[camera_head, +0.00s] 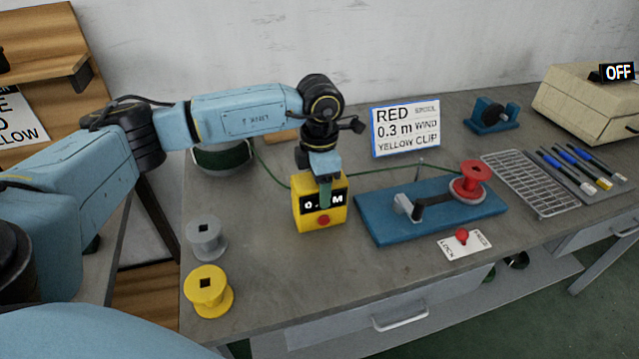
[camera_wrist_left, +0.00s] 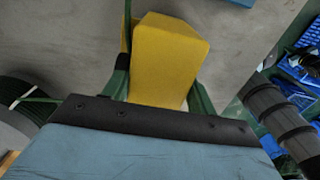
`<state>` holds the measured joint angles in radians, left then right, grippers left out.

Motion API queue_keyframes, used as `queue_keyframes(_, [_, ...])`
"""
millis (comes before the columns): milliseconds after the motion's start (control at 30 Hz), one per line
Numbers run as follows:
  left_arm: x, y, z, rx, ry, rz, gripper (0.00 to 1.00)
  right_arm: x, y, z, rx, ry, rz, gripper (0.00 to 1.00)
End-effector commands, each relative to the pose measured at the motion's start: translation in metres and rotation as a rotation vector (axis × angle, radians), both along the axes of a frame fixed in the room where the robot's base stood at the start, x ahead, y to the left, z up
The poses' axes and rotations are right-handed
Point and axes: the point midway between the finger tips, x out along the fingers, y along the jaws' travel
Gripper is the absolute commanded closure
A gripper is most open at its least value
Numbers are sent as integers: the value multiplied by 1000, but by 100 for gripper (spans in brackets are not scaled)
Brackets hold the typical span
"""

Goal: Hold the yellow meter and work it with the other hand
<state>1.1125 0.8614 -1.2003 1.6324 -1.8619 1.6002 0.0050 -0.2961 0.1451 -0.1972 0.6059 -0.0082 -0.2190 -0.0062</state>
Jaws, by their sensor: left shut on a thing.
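The yellow meter (camera_head: 335,218) stands on the bench in the head view, with a red button on its front and a display reading "0." and "M", the middle hidden by a finger. My left gripper (camera_head: 325,195) reaches down from above and is shut on the meter. In the left wrist view the meter (camera_wrist_left: 167,60) sits between the two green fingers (camera_wrist_left: 160,88). A green cable (camera_head: 268,170) runs from the dark reel (camera_head: 222,158) past the meter to the red spool (camera_head: 471,180) on the blue winder (camera_head: 380,215). My right gripper is not in view.
A grey spool (camera_head: 206,238) and a yellow spool (camera_head: 208,291) stand at the front left. A sign (camera_head: 405,128) reads "RED SPOOL 0.3 m WIND YELLOW CLIP". A red knob (camera_head: 461,236) on a lock plate, a wire rack (camera_head: 530,183) and a beige machine marked OFF (camera_head: 585,103) are to the right.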

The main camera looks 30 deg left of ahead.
Motion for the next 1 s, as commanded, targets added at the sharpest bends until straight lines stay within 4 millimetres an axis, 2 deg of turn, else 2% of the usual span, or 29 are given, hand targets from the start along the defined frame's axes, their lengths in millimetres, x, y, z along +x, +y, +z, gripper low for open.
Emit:
queue_keyframes(367, [0,0,0,0,0,0,65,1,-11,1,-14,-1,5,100])
queue_keyframes(1000, [0,0,0,0,0,0,65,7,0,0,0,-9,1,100])
